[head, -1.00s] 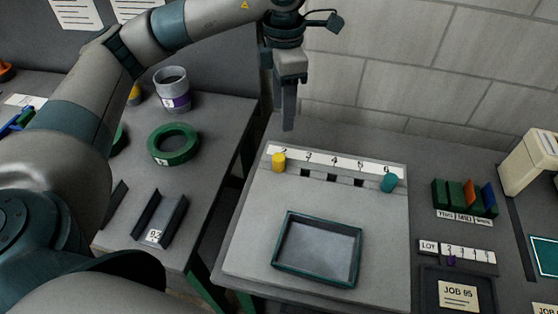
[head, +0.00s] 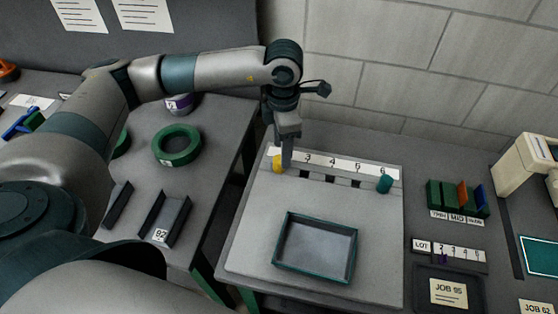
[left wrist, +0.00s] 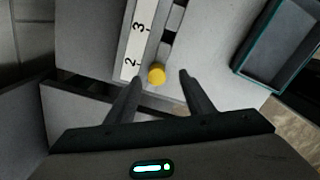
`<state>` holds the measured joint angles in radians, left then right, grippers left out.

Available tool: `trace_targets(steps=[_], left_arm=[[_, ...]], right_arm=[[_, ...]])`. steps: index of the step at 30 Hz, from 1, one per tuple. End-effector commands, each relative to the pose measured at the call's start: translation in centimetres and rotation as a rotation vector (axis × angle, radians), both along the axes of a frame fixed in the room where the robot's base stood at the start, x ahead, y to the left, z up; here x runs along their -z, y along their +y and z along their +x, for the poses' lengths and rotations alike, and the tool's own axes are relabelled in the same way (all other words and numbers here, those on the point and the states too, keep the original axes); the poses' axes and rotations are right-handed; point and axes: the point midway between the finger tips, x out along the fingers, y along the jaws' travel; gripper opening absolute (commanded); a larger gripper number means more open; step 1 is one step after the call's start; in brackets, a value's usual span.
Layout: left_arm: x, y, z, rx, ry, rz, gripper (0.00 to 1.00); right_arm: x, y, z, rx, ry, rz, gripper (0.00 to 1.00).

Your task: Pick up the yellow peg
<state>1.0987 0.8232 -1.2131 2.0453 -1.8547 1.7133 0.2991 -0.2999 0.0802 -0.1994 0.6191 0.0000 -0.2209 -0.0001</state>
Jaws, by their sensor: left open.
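The yellow peg (head: 278,163) stands at the left end of the numbered strip on the grey board, by the 2. In the left wrist view the yellow peg (left wrist: 157,75) lies between the lines of my two open fingers, just beyond their tips. My left gripper (head: 287,162) is open and low over the board, its finger partly in front of the peg in the head view. Its two fingers (left wrist: 156,80) show apart with nothing between them. My right gripper is not in view.
A teal peg (head: 384,184) stands at the strip's right end, with empty dark slots between. A green-rimmed tray (head: 315,247) sits on the board in front. Coloured blocks (head: 458,198) stand to the right. A gap separates the board from the left table with its green ring (head: 177,145).

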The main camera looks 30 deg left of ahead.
Motion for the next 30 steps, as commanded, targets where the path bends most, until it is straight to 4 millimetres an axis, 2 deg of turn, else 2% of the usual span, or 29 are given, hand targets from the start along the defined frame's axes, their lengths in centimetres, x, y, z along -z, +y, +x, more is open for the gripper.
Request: trace_targets(steps=[17, 24, 30], left_arm=[[0.9, 0.2, 0.0, -0.001, 0.001, 0.0, 0.48], [3.3, 1.2, -0.1, -0.001, 0.004, 0.002, 0.48], [5.5, 1.1, 0.0, 0.0, 0.002, 0.001, 0.48]], right_arm=[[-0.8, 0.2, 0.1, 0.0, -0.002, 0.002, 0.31], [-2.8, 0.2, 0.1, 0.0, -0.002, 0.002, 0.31], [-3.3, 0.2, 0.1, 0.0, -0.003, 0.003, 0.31]])
